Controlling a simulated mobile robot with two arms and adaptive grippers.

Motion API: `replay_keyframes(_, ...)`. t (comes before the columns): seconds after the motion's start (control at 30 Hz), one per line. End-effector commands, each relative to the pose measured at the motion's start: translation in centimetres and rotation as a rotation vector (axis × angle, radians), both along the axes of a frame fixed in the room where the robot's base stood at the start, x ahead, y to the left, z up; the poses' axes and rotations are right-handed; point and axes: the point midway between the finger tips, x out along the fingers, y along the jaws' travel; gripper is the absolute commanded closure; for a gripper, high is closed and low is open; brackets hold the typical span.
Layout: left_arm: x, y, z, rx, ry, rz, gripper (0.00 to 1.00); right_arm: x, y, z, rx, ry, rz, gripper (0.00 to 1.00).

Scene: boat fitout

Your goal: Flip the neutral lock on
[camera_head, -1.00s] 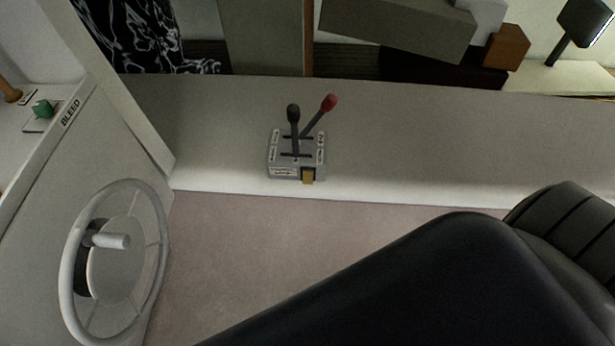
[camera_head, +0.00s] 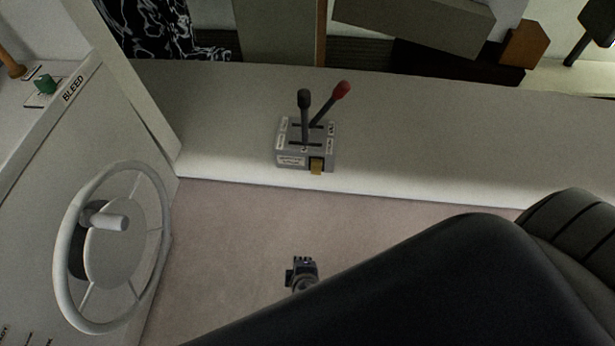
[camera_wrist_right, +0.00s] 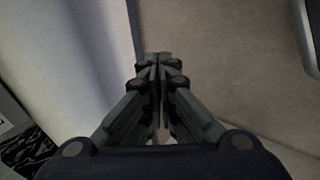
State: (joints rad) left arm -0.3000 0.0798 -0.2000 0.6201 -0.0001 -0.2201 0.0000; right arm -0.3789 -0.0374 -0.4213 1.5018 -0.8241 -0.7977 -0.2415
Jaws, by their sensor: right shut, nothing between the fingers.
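The control box (camera_head: 305,145) is a small grey block with labels on the pale ledge. A black-knobbed lever (camera_head: 304,100) and a red-knobbed lever (camera_head: 341,90) rise from its slots, the red one leaning right. A brass-yellow tab (camera_head: 317,166), which looks like the neutral lock, sits on its front face at the lower right. My right gripper (camera_head: 303,262) is over the pinkish floor, below and apart from the box in the picture. In the right wrist view its fingers (camera_wrist_right: 160,58) are together and hold nothing. My left gripper is not in view.
A white wheel (camera_head: 115,245) with a knob is on the panel at left. A green knob (camera_head: 45,84) sits by the BLEED label. Grey and brown blocks (camera_head: 415,25) lie behind the ledge. A large black shape covers the lower right. The ledge around the box is clear.

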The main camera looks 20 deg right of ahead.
Motion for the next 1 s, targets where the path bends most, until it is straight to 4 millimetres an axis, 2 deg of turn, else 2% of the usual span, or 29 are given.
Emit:
replay_keyframes(0.1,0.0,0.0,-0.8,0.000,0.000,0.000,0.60,3.1,0.2,5.9,-0.095,-0.115,0.011,1.00)
replay_keyframes(0.2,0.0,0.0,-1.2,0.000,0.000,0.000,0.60,4.8,-0.4,10.9,-0.174,-0.199,-0.004,1.00)
replay_keyframes(0.3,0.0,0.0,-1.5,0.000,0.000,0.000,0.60,5.8,-1.2,15.3,-0.238,-0.267,-0.034,1.00)
replay_keyframes(0.43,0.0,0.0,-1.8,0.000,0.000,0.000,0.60,6.1,-2.2,19.2,-0.293,-0.324,-0.073,1.00)
replay_keyframes(0.6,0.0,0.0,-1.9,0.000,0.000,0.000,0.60,6.2,-2.9,21.5,-0.322,-0.353,-0.100,1.00)
replay_keyframes(1.0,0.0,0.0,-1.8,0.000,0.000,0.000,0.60,6.4,-3.1,21.6,-0.325,-0.356,-0.101,1.00)
